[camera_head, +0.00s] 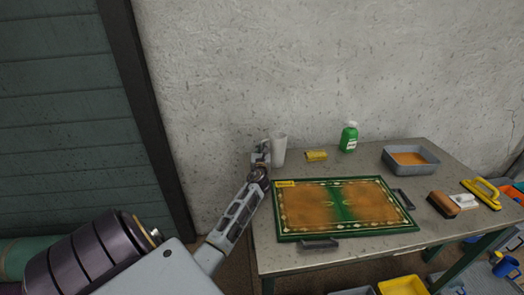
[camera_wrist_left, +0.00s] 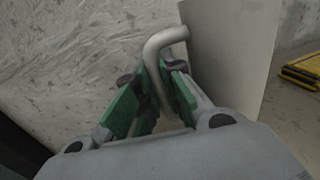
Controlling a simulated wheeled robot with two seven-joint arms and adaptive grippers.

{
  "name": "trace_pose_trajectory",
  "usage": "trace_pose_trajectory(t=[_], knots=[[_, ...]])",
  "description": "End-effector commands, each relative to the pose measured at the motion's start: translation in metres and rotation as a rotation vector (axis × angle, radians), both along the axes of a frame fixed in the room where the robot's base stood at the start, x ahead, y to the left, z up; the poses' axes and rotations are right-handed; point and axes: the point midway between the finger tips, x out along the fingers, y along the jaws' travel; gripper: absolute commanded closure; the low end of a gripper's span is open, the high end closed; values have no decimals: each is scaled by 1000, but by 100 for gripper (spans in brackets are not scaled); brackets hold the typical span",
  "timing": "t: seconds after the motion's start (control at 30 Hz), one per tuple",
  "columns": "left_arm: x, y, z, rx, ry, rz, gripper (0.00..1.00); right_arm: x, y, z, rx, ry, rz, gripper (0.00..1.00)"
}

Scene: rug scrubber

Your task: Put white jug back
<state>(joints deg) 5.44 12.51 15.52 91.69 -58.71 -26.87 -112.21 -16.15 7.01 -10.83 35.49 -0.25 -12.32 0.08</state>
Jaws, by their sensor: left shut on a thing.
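The white jug (camera_head: 279,148) is at the back left of the table in the head view, upright, close to the wall. In the left wrist view the jug's pale side (camera_wrist_left: 225,62) fills the upper middle. Its handle (camera_wrist_left: 165,42) runs down between the green finger pads. My left gripper (camera_head: 261,158) is at the jug's left side in the head view. The same gripper (camera_wrist_left: 158,98) is shut on the handle in the left wrist view. I cannot tell whether the jug's base touches the table. My right gripper is not in view.
The grey table (camera_head: 350,255) holds a green-bordered rug board (camera_head: 335,228), a yellow sponge (camera_head: 316,156), a green bottle (camera_head: 349,138), a grey basin (camera_head: 411,168) with orange liquid, a brown brush (camera_head: 443,204) and a yellow-handled tool (camera_head: 482,192). The wall (camera_head: 330,60) stands close behind.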

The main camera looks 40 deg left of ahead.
Motion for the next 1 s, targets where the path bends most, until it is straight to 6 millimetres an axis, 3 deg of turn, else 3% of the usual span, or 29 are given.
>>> trace_pose_trajectory(t=[0.37,0.4,0.57,1.0], knots=[[0,0,0,1,-3,-1,100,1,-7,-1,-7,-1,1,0],[0,0,-2,0,0,0,87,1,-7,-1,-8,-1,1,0],[0,0,-1,0,0,0,68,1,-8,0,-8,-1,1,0],[0,0,1,-1,-1,0,68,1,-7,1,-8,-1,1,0]])
